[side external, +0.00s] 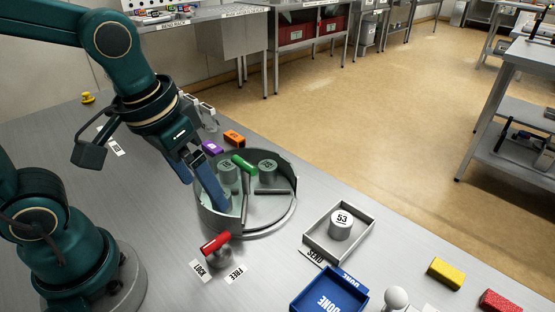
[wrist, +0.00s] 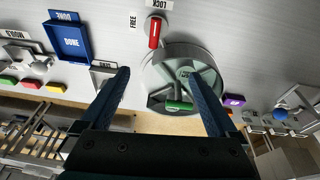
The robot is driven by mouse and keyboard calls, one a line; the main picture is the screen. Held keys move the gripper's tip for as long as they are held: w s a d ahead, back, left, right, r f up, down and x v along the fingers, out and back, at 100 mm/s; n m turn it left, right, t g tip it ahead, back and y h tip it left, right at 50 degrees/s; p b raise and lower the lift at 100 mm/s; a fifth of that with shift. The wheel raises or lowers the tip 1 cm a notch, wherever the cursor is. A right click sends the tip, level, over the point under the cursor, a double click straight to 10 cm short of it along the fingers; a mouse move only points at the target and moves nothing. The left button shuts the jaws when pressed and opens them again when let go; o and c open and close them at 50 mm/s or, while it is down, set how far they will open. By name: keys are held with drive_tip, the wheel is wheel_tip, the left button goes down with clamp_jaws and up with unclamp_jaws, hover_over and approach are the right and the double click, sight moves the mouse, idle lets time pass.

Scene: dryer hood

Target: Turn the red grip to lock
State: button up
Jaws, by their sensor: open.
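The red grip (side external: 216,243) sits on a small grey mount just outside the near side of the round grey drum (side external: 281,220). The LOCK label (side external: 200,271) and the FREE label (side external: 236,274) lie on the table before it. In the wrist view the red grip (wrist: 154,34) points toward the drum. My gripper (side external: 208,196) is open and empty, with its fingers at the drum's left side. I cannot tell how far they reach inside. In the wrist view my fingers (wrist: 159,92) are spread wide, with the red grip beyond them.
A grey tray (side external: 309,238) with a cylinder marked 53 (side external: 341,225) and a blue DONE tray (side external: 297,307) stand to the right. Purple (side external: 212,147) and orange (side external: 234,138) blocks lie behind the drum.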

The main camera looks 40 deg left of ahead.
drive_tip(key=shift+s+a+r+t, duration=0.85)
drive_tip(key=shift+s+r+t, duration=0.35)
drive_tip(key=shift+s+t, duration=0.15)
drive_tip(key=w+d+r+n+g, duration=0.1)
drive_tip(key=w+d+r+n, duration=0.2)
drive_tip(key=w+n, duration=0.25)
drive_tip(key=w+d+r+n+g, duration=0.2)
drive_tip(key=w+d+r+n, duration=0.1)
drive_tip(key=w+n, duration=0.3)
drive_tip(key=w+d+f+n+g+h, duration=0.1)
drive_tip(key=w+d+f+n, duration=0.4)
drive_tip(key=w+n, duration=0.3)
drive_tip(key=shift+w+d+f+g, duration=0.3)
drive_tip(key=shift+d+f+g, duration=0.1)
drive_tip(key=shift+d, duration=0.3)
